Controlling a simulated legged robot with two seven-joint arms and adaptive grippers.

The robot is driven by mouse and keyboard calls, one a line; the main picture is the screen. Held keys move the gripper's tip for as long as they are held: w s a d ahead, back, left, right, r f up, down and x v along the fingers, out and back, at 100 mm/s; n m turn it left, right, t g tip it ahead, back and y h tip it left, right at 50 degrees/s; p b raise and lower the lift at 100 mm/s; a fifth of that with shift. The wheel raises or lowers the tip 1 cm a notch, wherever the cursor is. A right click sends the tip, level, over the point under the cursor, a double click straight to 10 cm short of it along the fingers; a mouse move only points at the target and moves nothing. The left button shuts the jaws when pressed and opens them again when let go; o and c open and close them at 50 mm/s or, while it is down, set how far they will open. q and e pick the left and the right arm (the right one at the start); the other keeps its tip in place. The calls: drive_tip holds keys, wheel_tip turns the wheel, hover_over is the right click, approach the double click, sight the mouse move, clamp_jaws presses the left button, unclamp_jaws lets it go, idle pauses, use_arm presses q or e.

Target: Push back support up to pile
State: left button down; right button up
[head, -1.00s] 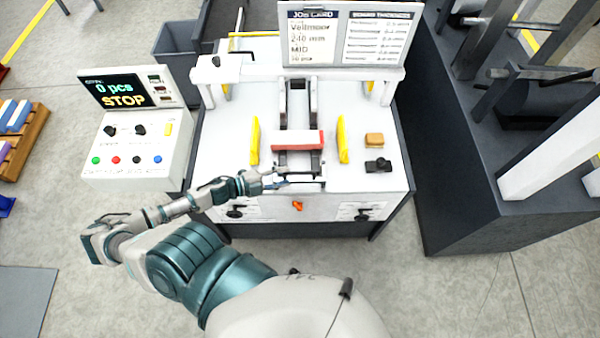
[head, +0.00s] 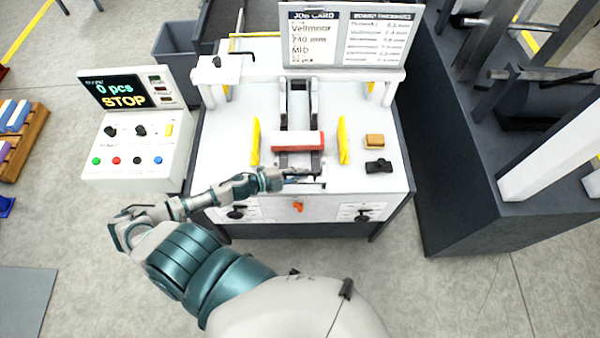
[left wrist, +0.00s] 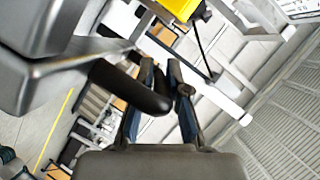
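The pile, a red-topped block with a pale end (head: 297,141), lies across the dark rails in the middle of the machine table. My left gripper (head: 304,174) is at the front end of the rails, on the near side of the pile and apart from it. In the left wrist view its two blue-lined fingers (left wrist: 165,80) stand with a narrow gap between the tips. A dark rounded bar (left wrist: 125,85) overlaps the left finger there; I cannot tell whether they touch. The back support is not clearly distinguishable near my gripper. My right gripper is not in view.
Yellow side guides (head: 255,142) (head: 344,140) flank the pile. A tan block (head: 374,141) and a black knob-like piece (head: 378,166) are at the right. An orange knob (head: 298,207) is on the front panel. A control box (head: 135,150) showing STOP stands left.

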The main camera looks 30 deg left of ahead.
use_arm(q)
drive_tip(key=shift+w+a+f+b, duration=0.15)
drive_tip(key=shift+w+a, duration=0.25)
drive_tip(key=shift+w, duration=0.2)
drive_tip(key=shift+w+a+r+b, duration=0.1)
drive_tip(key=shift+w+a, duration=0.25)
drive_tip(key=shift+w, duration=0.2)
drive_tip(key=shift+w+a+f+b, duration=0.15)
drive_tip(key=shift+w+a, duration=0.25)
drive_tip(key=shift+w, duration=0.2)
drive_tip(key=c, duration=1.2)
unclamp_jaws()
drive_tip(key=shift+r, duration=0.1)
drive_tip(key=shift+s, duration=0.1)
drive_tip(key=v, duration=1.2)
